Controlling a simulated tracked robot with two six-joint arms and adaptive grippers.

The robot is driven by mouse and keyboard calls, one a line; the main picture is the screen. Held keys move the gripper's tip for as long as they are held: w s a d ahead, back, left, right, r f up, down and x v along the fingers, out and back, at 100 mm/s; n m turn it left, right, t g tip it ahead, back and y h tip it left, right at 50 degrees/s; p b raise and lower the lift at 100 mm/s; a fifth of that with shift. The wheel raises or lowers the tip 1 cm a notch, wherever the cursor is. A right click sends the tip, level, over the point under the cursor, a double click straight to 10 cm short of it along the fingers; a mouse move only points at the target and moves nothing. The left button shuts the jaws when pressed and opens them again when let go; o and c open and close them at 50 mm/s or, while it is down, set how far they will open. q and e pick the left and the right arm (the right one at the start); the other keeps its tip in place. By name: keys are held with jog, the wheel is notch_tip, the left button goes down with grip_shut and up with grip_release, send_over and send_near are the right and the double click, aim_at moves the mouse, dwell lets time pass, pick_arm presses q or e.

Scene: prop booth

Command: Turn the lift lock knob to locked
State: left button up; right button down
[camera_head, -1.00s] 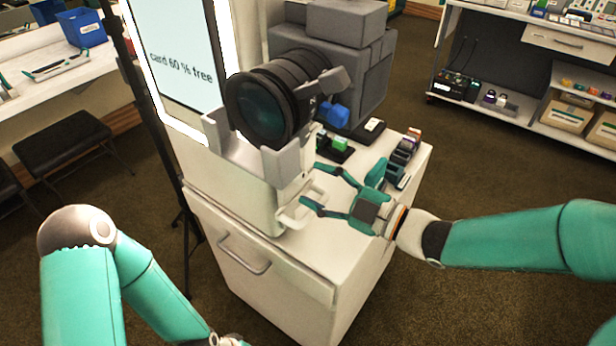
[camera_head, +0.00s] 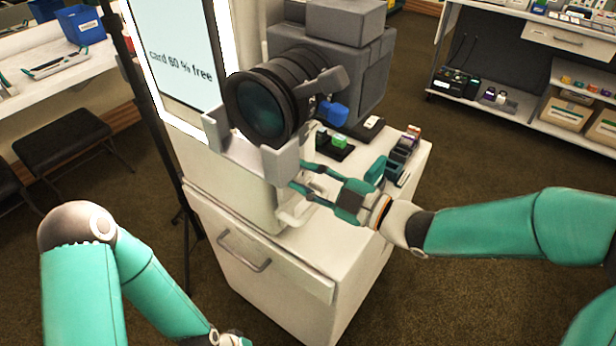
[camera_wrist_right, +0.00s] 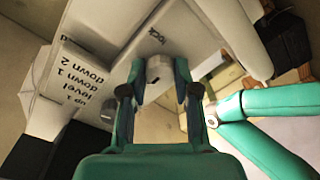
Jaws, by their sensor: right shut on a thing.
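The lift lock knob (camera_wrist_right: 158,69) is a small grey-white knob beneath the word "lock" in the right wrist view. My right gripper (camera_wrist_right: 158,72) has its two teal fingers on either side of it and is shut on it. The knob's exact turn cannot be told. My left arm comes in at the lower left of the head view, and its gripper is below the picture's edge.
A scale plate (camera_wrist_right: 83,75) reads up 1, level, down 1 and down 2. The camera with its large lens (camera_head: 262,105) stands above the white cabinet (camera_head: 270,265). Small coloured items (camera_head: 340,141) lie on the cabinet top behind my gripper. A stool (camera_head: 62,140) stands at left.

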jog(key=shift+m, duration=0.4)
jog(key=m, duration=0.2)
jog(key=shift+f+m, duration=0.1)
jog(key=shift+m, duration=0.2)
jog(key=m, duration=0.4)
jog(key=shift+m, duration=0.4)
jog(key=m, duration=0.4)
jog(key=shift+m+t+p, duration=0.3)
jog(key=shift+t+p, duration=0.05)
jog(key=shift+t, duration=0.05)
jog(key=m+p, duration=0.1)
jog(key=m, duration=0.4)
jog(key=shift+m, duration=0.4)
jog(key=shift+p, duration=0.3)
jog(key=c, duration=0.8)
grip_release()
jog(key=shift+c, duration=0.2)
jog(key=shift+d, duration=0.1)
